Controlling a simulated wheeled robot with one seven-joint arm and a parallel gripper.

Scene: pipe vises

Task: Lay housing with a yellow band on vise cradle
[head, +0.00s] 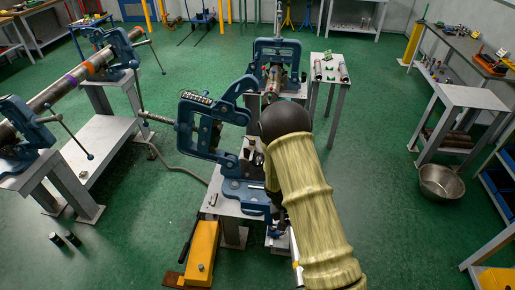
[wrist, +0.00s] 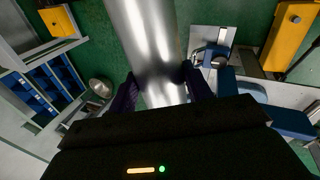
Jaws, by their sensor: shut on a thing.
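In the wrist view my gripper (wrist: 163,90) is shut on a smooth silver cylinder, the housing (wrist: 150,40), with one dark finger on each side. No yellow band shows on that visible stretch. In the head view my sleeved arm hides the gripper; a thin silver strip with a yellow patch (head: 296,262) shows at the arm's left edge, probably the housing. The near blue vise (head: 240,190) stands on a grey stand left of my arm, its yoke swung open to the left. Its cradle (wrist: 209,56) appears right of the housing in the wrist view, apart from it.
A second blue vise (head: 277,58) stands behind, with a small table (head: 330,84) bearing cylinders beside it. A long banded pipe (head: 75,77) lies in vises at left. A yellow box (head: 203,250) is at front. A metal bowl (head: 441,182) sits on the right floor.

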